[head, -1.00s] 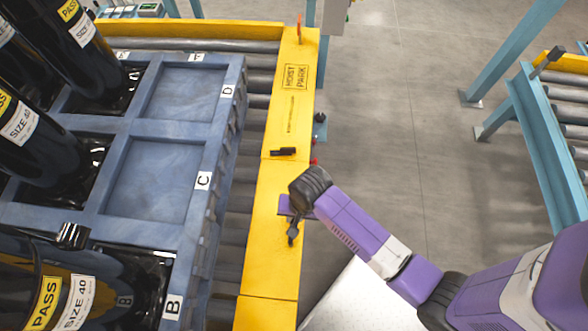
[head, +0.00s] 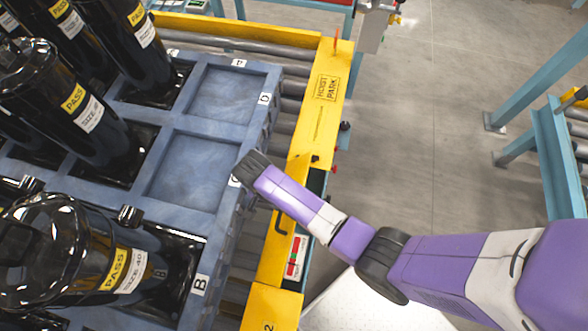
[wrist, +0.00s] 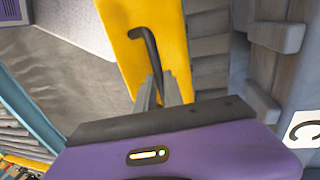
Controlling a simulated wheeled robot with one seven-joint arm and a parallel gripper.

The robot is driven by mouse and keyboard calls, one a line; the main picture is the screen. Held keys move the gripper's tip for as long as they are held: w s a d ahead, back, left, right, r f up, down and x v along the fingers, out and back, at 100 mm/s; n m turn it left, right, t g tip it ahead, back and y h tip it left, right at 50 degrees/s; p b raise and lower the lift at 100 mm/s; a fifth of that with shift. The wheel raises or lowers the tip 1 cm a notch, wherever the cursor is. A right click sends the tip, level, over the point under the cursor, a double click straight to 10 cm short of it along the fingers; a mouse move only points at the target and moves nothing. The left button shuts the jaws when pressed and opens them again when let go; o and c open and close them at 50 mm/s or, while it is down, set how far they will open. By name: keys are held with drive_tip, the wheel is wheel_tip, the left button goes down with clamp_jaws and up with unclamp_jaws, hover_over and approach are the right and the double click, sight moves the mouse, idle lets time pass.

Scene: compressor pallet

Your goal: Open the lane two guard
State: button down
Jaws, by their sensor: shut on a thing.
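The lane two guard (head: 269,262) is a narrow yellow cover beside the blue pallet. It stands open, with a dark recess (head: 297,248) showing on its right; a red and white label and a green part show inside. A black hooked handle (head: 280,222) is on the guard. In the wrist view the handle (wrist: 150,48) stands against the yellow guard (wrist: 178,38), and my gripper (wrist: 158,88) is shut on its lower part. In the head view my arm hides the fingers. A yellow plate marked 2 (head: 266,312) lies at the bottom.
The blue pallet (head: 190,170) holds several black compressors with PASS labels, close left of my gripper. A yellow HOIST PARK panel (head: 325,88) lies beyond the recess. Grey floor (head: 410,130) is clear on the right, up to a teal conveyor frame (head: 555,150).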

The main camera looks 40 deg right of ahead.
drive_tip(key=shift+w+a+f+b, duration=0.1)
drive_tip(key=shift+w+a+b, duration=0.1)
drive_tip(key=shift+w+a, duration=0.7)
drive_tip(key=shift+w+a+f+b, duration=0.1)
drive_tip(key=shift+w+a+b, duration=0.05)
drive_tip(key=shift+w+a, duration=0.65)
drive_tip(key=shift+w+d, duration=0.15)
drive_tip(key=shift+w, duration=0.05)
drive_tip(key=c, duration=1.5)
unclamp_jaws()
drive_tip(key=shift+o, duration=0.2)
drive_tip(key=shift+r, duration=0.1)
drive_tip(key=shift+w+r, duration=0.1)
drive_tip(key=shift+r, duration=0.05)
drive_tip(key=d+v, duration=0.1)
drive_tip(key=v, duration=0.6)
drive_tip(key=shift+a+r, duration=0.3)
drive_tip(key=shift+a, duration=0.25)
